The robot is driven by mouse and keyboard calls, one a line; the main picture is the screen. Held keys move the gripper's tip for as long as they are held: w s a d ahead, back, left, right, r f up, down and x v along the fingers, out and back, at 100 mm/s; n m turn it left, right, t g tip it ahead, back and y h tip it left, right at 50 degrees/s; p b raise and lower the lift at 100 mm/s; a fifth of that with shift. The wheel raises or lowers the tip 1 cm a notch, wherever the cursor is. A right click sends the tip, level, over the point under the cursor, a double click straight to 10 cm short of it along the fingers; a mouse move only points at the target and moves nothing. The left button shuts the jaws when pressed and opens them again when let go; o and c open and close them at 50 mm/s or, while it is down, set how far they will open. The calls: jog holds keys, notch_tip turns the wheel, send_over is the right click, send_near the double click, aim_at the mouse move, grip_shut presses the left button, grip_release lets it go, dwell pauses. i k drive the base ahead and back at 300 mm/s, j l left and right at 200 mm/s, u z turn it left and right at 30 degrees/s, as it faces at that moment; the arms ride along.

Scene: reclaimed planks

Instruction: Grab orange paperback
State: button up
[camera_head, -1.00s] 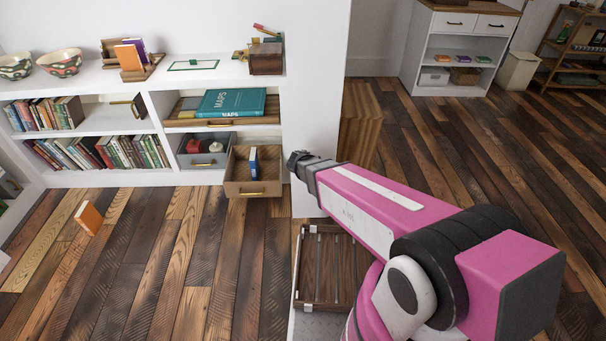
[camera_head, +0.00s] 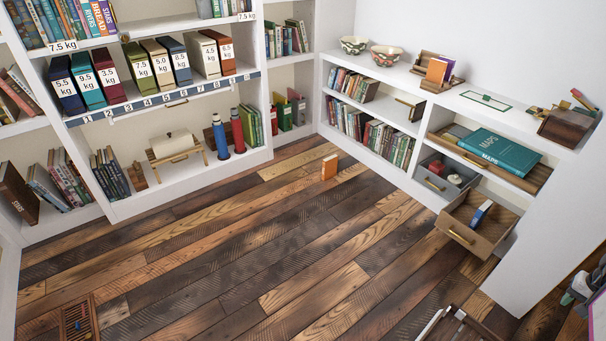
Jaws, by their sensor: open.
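An orange paperback (camera_head: 329,166) stands on the plank floor near the middle of the head view, clear of the shelves. Another orange book (camera_head: 436,70) leans in a wooden holder (camera_head: 449,82) on top of the low white shelf, beside a purple one. My gripper (camera_head: 572,292) shows only in part at the right edge, far from both orange books. It is open, and I see nothing held in it.
An open drawer (camera_head: 470,236) with a blue book juts out at the right. Tall white shelves (camera_head: 180,203) with books and numbered binders stand at the left. The floor around the paperback is clear.

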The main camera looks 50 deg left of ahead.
aim_at(330, 164)
jog(key=i+u, duration=0.1)
jog(key=u, duration=1.8)
jog(key=i+l+u, duration=0.1)
jog(key=l, duration=0.3)
jog(key=i+l+u, duration=0.15)
jog(key=l, duration=0.3)
jog(key=i+l+u, duration=0.1)
jog(key=l, duration=0.3)
